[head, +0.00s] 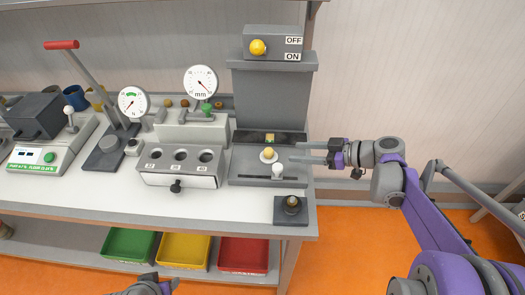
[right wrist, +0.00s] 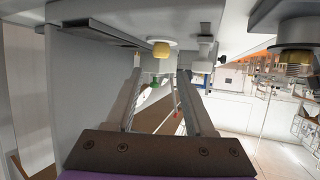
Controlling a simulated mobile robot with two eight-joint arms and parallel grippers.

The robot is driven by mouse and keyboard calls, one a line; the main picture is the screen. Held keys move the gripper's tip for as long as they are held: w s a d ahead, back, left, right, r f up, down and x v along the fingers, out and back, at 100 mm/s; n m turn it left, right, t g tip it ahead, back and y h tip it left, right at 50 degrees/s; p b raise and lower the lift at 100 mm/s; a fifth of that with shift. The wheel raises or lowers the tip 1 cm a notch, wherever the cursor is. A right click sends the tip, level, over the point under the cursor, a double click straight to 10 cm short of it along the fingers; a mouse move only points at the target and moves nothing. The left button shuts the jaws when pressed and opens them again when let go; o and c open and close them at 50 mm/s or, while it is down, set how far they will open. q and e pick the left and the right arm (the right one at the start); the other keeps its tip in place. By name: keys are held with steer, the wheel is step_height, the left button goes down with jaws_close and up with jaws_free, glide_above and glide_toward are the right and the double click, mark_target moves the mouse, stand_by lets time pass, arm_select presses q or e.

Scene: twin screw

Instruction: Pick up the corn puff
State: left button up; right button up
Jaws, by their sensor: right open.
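The corn puff (head: 268,153) is a small yellow lump on a round white disc of the grey machine. It also shows, upside down, in the right wrist view (right wrist: 161,48). My right gripper (head: 297,152) is open and empty, just right of the puff. Its fingers point left toward it, and in the right wrist view the puff lies just beyond and between the fingertips (right wrist: 160,73), apart from them. My left gripper (head: 152,284) is only partly in view at the bottom edge; its fingers cannot be made out.
A white knob (head: 278,170) stands close in front of the disc. The machine's grey column (head: 270,97) rises behind. A dark block with a round knob (head: 291,203) sits at the table's front right corner. A box with three holes (head: 180,165) stands to the left.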

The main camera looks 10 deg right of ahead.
mark_target(273, 153)
steer(key=x, duration=0.9)
steer(key=shift+a+f, duration=0.15)
steer(key=shift+f, duration=0.1)
steer(key=c, duration=0.7)
